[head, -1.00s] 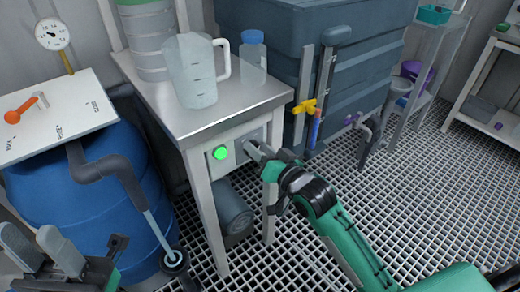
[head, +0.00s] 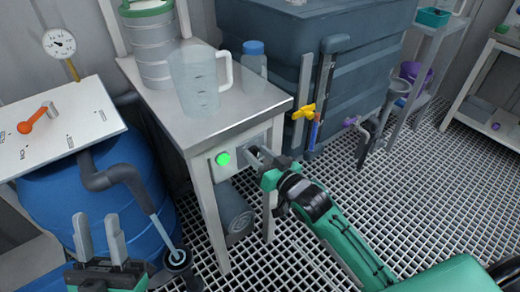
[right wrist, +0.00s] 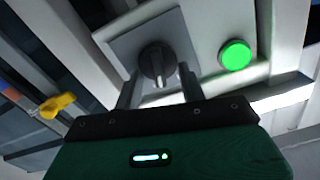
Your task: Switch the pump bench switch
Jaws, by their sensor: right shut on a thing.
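The pump bench switch is a dark rotary knob (right wrist: 157,63) on a grey plate on the bench's front panel. In the right wrist view it lies between the fingers of my right gripper (right wrist: 157,82), which is shut on it. In the head view my right gripper (head: 258,153) reaches the panel from the right and hides most of the knob. A round green light (right wrist: 235,55) glows beside the switch; it also shows in the head view (head: 223,158). My left gripper (head: 97,222) is open and empty at the lower left, its fingers pointing up.
The metal bench (head: 245,103) carries a clear jug (head: 198,85), a blue-capped bottle (head: 254,62) and a banded container (head: 150,50). A blue barrel (head: 125,205) with an orange-levered white board (head: 75,125) stands left. A large dark tank (head: 380,70) stands behind. Open grating lies right.

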